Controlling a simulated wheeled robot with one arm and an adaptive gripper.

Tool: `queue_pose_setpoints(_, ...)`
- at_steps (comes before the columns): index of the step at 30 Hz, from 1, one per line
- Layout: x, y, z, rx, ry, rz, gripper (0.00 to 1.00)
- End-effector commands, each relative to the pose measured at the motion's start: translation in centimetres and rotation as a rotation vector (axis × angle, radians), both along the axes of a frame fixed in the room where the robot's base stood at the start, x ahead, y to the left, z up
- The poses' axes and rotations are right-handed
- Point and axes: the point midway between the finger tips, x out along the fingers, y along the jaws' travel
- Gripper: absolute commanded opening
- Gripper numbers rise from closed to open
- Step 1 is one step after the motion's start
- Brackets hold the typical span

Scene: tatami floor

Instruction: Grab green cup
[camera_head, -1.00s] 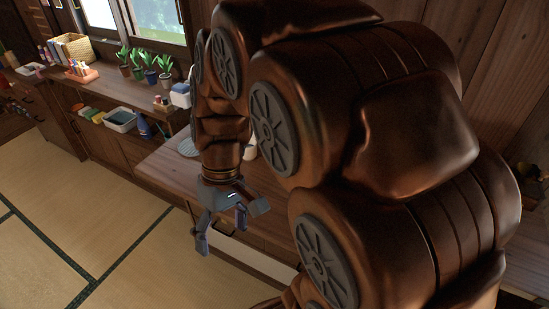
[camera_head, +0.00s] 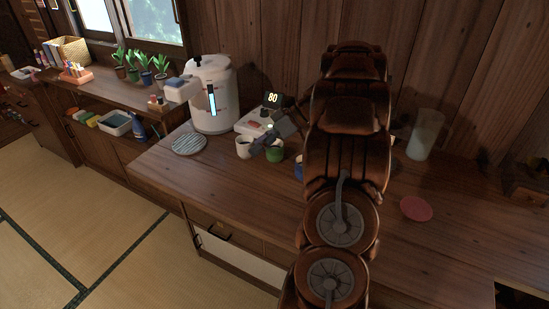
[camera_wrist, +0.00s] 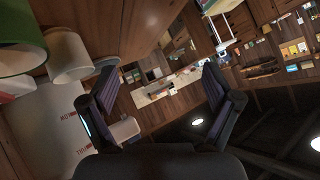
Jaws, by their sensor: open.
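The green cup (camera_head: 275,155) stands on the wooden counter in the head view, just below my gripper (camera_head: 262,142) and partly hidden by it. A white cup (camera_head: 243,147) stands to its left, and a blue cup (camera_head: 298,171) to its right is mostly hidden by my arm. In the wrist view the green cup (camera_wrist: 16,60) is cut off at the upper left, outside the fingers. The white cup (camera_wrist: 67,57) lies between it and the near finger. My gripper (camera_wrist: 160,92) is open, with nothing between its fingers.
A white water dispenser (camera_head: 212,100) and a scale-like device with a lit display (camera_head: 272,99) stand behind the cups. A striped round mat (camera_head: 189,144) lies left. A clear pitcher (camera_head: 425,135) and pink disc (camera_head: 416,208) are right. The counter front (camera_head: 220,185) is bare.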

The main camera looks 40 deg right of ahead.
Motion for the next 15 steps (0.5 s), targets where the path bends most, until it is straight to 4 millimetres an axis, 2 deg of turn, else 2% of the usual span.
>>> queue_pose_setpoints(1, -0.1, -2.5, -1.0, -0.004, -0.061, -0.013, 0.89)
queue_pose_setpoints(6, -0.8, -8.8, -2.5, -0.04, -0.274, -0.027, 0.89)
queue_pose_setpoints(9, -1.5, -11.4, -3.1, -0.069, -0.366, -0.036, 0.89)
queue_pose_setpoints(15, -2.3, -14.2, -3.6, -0.107, -0.465, -0.046, 0.89)
